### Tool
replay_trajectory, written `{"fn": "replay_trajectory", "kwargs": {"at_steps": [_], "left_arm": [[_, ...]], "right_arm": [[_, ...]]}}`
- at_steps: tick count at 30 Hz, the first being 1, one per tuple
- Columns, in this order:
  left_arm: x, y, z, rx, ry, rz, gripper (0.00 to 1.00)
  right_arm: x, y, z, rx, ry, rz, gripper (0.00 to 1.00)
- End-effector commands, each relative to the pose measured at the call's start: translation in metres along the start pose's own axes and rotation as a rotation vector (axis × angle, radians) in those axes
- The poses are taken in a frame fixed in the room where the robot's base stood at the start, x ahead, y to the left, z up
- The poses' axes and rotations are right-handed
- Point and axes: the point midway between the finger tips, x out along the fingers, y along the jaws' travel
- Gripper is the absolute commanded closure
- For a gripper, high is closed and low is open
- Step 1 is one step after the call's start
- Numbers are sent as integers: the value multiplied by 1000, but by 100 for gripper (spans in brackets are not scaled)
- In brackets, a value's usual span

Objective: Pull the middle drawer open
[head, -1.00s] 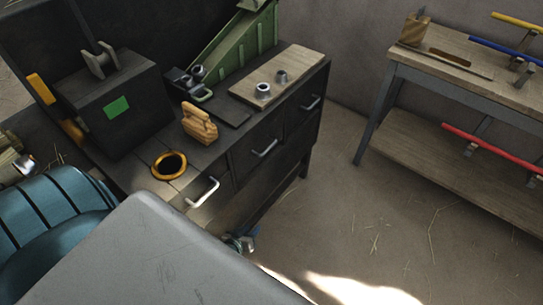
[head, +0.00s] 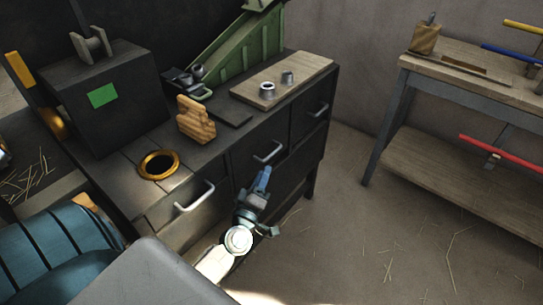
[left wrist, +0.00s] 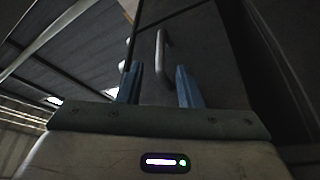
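The dark bench has three drawer fronts with pale bar handles. The middle drawer (head: 243,164) looks flush with the bench, and its handle (head: 268,153) is at its upper part. My left gripper (head: 262,180) is just in front of and below this handle in the head view, pointing up toward it. In the left wrist view its two blue fingers (left wrist: 159,80) are apart, and a bar handle (left wrist: 163,50), apparently the middle one, shows between and beyond their tips. I see no contact with it. My right gripper is not in view.
The left drawer's handle (head: 195,196) and the right drawer's handle (head: 319,110) flank the middle one. A wooden block (head: 196,120), a gold ring (head: 159,165) and a board (head: 285,82) lie on the bench top. The floor (head: 350,235) in front is mostly clear.

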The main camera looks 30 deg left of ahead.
Motion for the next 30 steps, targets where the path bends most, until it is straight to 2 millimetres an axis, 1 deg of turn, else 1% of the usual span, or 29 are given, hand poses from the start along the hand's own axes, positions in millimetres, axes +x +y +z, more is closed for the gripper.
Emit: {"fn": "replay_trajectory", "kwargs": {"at_steps": [1,6,9,12,17,24,25,27,30], "left_arm": [[12,2,-1,2,1,2,67],[44,1,0,2,1,2,67],[60,1,0,2,0,1,67],[71,0,0,2,0,1,67],[79,0,0,2,-1,0,67],[80,0,1,2,-1,0,67],[80,0,1,3,-1,0,69],[80,0,1,2,-1,0,83],[80,0,1,2,-1,-1,100]], "right_arm": [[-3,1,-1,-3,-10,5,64],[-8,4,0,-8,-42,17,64],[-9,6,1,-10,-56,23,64],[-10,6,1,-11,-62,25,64],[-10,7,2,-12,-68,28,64],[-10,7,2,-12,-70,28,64],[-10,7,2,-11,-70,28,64],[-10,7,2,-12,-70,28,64],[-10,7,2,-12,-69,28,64]]}}
